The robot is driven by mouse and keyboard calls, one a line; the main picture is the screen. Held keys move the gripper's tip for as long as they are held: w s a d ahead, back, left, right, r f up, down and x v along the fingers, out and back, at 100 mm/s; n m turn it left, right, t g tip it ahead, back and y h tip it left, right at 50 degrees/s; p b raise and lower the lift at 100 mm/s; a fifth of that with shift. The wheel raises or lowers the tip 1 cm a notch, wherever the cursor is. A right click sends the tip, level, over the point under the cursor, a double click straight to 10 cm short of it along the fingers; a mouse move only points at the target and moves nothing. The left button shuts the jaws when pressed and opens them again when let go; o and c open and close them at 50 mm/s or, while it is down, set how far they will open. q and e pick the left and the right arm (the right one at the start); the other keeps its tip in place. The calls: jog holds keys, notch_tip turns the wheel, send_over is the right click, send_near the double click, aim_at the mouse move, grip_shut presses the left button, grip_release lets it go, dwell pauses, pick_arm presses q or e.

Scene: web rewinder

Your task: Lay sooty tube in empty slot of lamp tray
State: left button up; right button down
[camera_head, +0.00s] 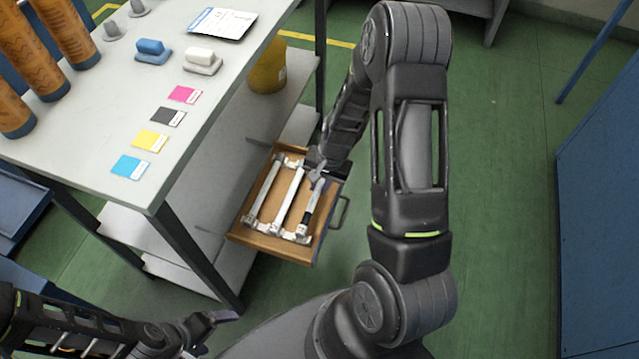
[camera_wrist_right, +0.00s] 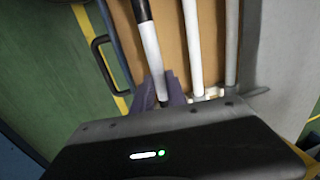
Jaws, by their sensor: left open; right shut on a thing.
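The lamp tray (camera_head: 270,242) is a shallow wooden-floored drawer with a handle, pulled out beside the bench. Two white tubes (camera_head: 289,197) lie side by side in it; they also show in the right wrist view (camera_wrist_right: 192,45). The sooty tube (camera_head: 311,207), white with black ends, is at the tray's handle side, roughly parallel to them. In the right wrist view the sooty tube (camera_wrist_right: 150,47) runs between my right gripper's fingers (camera_wrist_right: 163,92). My right gripper (camera_head: 318,172) is shut on it. I cannot tell whether it rests in its slot. My left gripper (camera_head: 207,330) is open and empty.
The bench top (camera_head: 110,100) holds coloured cards (camera_head: 152,140), blue and white blocks (camera_head: 152,48), a paper sheet (camera_head: 222,22) and brown rolls (camera_head: 62,35). A yellow container (camera_head: 268,70) stands on the lower shelf. A blue cabinet (camera_head: 605,220) stands at right. Green floor between is clear.

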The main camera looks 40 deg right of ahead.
jog(key=shift+f+b, duration=1.2)
jog(key=shift+f, duration=0.5)
jog(key=c, duration=1.3)
grip_release()
jog(key=shift+o, duration=0.2)
jog(key=shift+r, duration=0.15)
notch_tip(320, 180, up, 7)
jog(key=s+p, duration=0.1)
jog(key=p, duration=0.1)
jog(key=shift+d+r, duration=0.2)
jog(key=shift+d, duration=0.2)
jog(key=shift+s, duration=0.1)
